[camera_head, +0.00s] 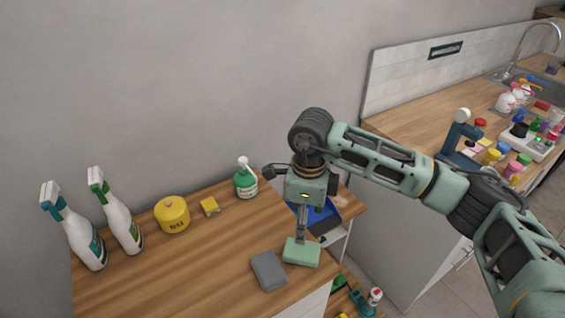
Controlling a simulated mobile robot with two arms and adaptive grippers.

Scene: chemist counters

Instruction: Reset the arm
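My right arm reaches in from the right side of the head view. Its gripper (302,236) points down over the front right part of the wooden counter (190,285). The fingers appear as a narrow dark shape, seen edge-on, so I cannot tell whether they are open or shut. A pale green block (301,254), like a sponge, is right at the fingertips; whether they touch or grip it is unclear. My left gripper is not in view.
A grey sponge (268,271) lies left of the green block. A second counter (412,125) at right holds a microscope (459,140).

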